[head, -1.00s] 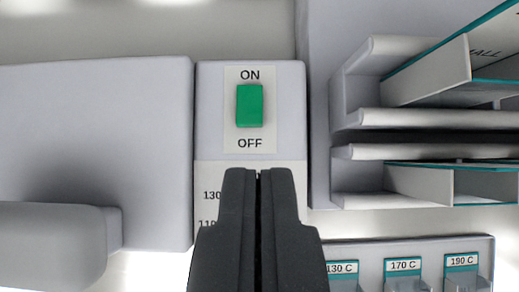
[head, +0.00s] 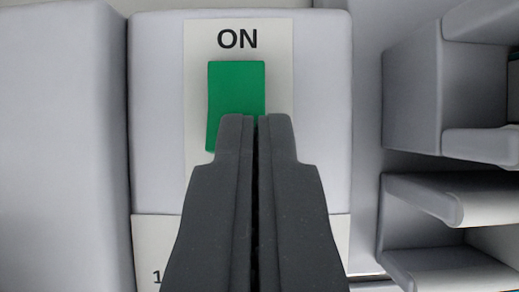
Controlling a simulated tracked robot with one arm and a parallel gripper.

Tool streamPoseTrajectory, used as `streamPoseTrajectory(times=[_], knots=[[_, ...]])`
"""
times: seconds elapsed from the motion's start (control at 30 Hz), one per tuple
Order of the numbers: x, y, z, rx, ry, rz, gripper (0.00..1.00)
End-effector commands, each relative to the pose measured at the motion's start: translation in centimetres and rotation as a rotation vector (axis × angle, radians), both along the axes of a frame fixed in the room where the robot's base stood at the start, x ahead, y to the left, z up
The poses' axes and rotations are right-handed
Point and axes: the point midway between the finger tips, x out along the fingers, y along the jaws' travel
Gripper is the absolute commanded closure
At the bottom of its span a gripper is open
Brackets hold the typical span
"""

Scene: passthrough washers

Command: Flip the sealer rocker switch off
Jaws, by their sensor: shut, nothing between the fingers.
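The green rocker switch (head: 236,88) sits on a pale label plate (head: 199,60) on the front of the light grey sealer housing (head: 325,110). The word ON is printed above the switch. The lower right part of the switch and the OFF marking are hidden behind my gripper. My gripper (head: 256,118) is shut and empty. Its tips overlap the lower part of the switch in the picture; I cannot tell whether they touch it.
A large light grey block (head: 60,140) stands to the left, with a narrow gap beside the housing. Pale shelf-like holders (head: 412,90) project on the right. A lower white label is mostly covered by my gripper.

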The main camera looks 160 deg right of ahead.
Motion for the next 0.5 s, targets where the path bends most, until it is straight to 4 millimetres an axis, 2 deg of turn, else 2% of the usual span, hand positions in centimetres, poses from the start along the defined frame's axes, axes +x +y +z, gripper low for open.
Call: streamPoseTrajectory(times=[0.5], knots=[[-0.23, -0.03, -0.73, 0.013, -0.033, 0.0, 1.0]])
